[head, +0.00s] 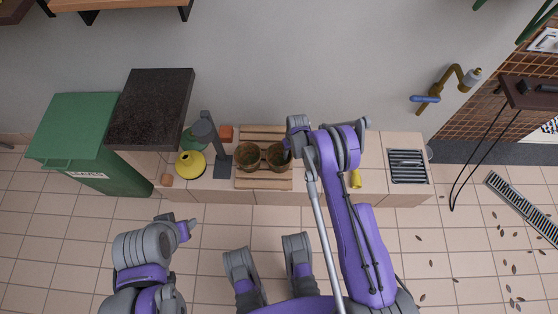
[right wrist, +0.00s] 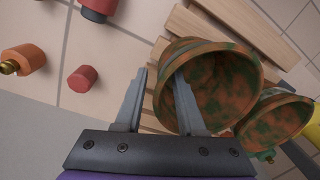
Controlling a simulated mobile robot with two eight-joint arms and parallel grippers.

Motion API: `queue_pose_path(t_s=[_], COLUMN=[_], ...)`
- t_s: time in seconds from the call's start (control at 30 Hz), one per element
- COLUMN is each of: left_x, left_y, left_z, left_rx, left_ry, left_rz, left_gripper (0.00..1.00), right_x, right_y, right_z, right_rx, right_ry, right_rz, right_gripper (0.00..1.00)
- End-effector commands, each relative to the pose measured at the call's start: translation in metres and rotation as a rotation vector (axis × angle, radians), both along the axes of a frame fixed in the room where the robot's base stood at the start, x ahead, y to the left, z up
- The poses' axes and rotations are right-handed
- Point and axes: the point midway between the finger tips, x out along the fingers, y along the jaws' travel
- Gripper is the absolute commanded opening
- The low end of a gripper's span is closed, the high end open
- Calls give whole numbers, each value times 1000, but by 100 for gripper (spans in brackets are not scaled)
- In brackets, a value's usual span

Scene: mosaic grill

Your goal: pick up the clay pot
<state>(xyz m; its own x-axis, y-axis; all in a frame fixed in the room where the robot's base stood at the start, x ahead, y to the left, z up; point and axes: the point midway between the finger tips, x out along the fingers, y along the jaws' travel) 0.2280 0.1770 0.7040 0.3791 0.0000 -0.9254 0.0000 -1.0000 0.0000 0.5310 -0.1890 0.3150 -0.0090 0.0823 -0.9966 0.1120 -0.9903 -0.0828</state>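Two clay pots with mottled green and brown surfaces stand side by side on a slatted wooden rack (head: 263,131). My right gripper (right wrist: 160,100) is open at the nearer clay pot (right wrist: 215,88). One finger reaches inside its mouth and the other is outside, with the pot wall between them and a gap to the outer finger. In the head view this is the right-hand pot (head: 277,157), partly covered by my right gripper (head: 291,145). The other clay pot (right wrist: 273,121) is beyond it. My left gripper (head: 188,229) hangs over the floor; its finger opening is unclear.
A yellow pot (head: 190,164) and a grey stand (head: 222,165) are left of the rack. A yellow cylinder (head: 356,179) and a sink grate (head: 407,166) are to the right. A red cylinder (right wrist: 82,78) and an orange jar (right wrist: 24,59) lie beside the gripper. A green bin (head: 75,130) stands far left.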

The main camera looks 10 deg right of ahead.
Motion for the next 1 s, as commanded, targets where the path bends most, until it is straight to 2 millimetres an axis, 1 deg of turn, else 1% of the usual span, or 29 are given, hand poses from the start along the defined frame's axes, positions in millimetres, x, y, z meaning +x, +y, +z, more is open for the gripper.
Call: queue_pose_path(t_s=[0.03, 0.13, 0.37, 0.47, 0.5, 0.6, 1.0], left_x=[0, 1, 1, 1, 1, 1, 1], left_y=[0, 0, 0, 0, 0, 0, 0], left_z=[-4, -6, -6, -6, -6, -6, -6], left_rx=[0, 0, 0, 0, 0, 0, 0], left_ry=[1, 2, 2, 2, 2, 2, 2], left_rz=[0, 0, 0, 0, 0, 0, 0], left_gripper=[50, 50, 50, 50, 50, 50, 50], right_x=[-1, -1, -1, -1, -1, -1, -1], right_y=[1, 2, 2, 2, 2, 2, 2], right_z=[-11, -22, -23, -23, -23, -23, -23], right_rx=[0, 0, 0, 0, 0, 0, 0], right_ry=[0, 0, 0, 0, 0, 0, 0], right_rz=[0, 0, 0, 0, 0, 0, 0], right_gripper=[39, 39, 39, 22, 15, 0, 0])
